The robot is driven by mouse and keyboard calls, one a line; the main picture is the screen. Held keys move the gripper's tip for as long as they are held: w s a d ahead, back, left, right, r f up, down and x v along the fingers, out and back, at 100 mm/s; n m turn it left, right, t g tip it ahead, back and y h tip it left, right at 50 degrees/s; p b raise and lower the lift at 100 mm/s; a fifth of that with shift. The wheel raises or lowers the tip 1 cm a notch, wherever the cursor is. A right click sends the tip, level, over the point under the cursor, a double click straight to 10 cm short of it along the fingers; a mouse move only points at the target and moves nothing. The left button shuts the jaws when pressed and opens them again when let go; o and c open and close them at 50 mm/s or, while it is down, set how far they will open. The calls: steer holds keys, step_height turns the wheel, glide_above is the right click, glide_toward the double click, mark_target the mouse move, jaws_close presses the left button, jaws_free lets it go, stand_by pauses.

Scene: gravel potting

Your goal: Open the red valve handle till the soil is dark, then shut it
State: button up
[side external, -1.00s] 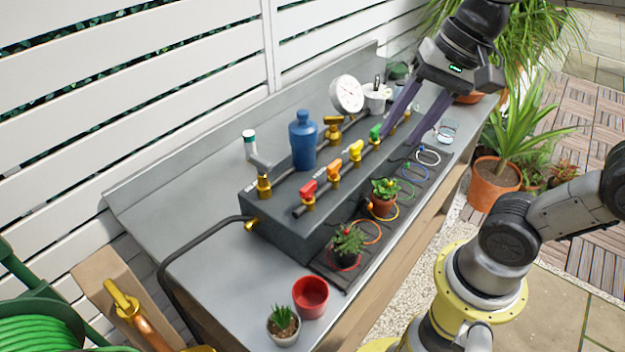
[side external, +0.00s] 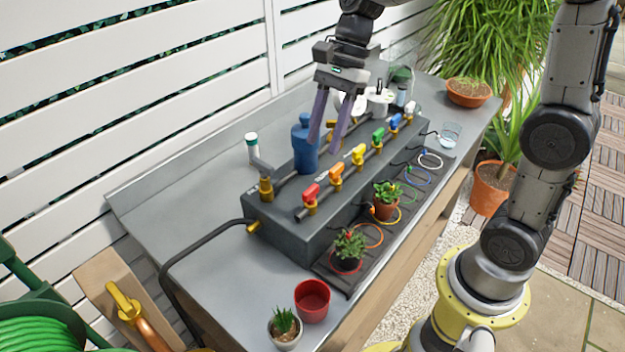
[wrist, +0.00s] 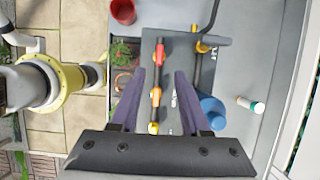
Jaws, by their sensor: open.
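The red valve handle (side external: 311,190) sits on the brass valve at the near end of the row on the dark manifold block (side external: 292,232); it also shows in the wrist view (wrist: 159,52). A plant in a red-ringed pot (side external: 348,252) stands beside the block near that valve; its foliage hides most of the soil, and I cannot tell how dark it is. My gripper (side external: 328,146) is open and empty, above the block near the blue cylinder, short of the red handle. In the wrist view its fingers (wrist: 158,100) point toward the row, apart from the handles.
Orange (side external: 336,172), yellow (side external: 358,153), green, blue and white handles continue along the row. A blue cylinder (side external: 304,148) and a brass valve (side external: 265,187) stand behind it. An empty red pot (side external: 312,300) and a succulent (side external: 284,325) stand at the bench's near end.

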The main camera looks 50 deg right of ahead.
mark_target(310, 189)
steer(key=x, duration=0.9)
steer(key=shift+f, duration=0.25)
jaws_close()
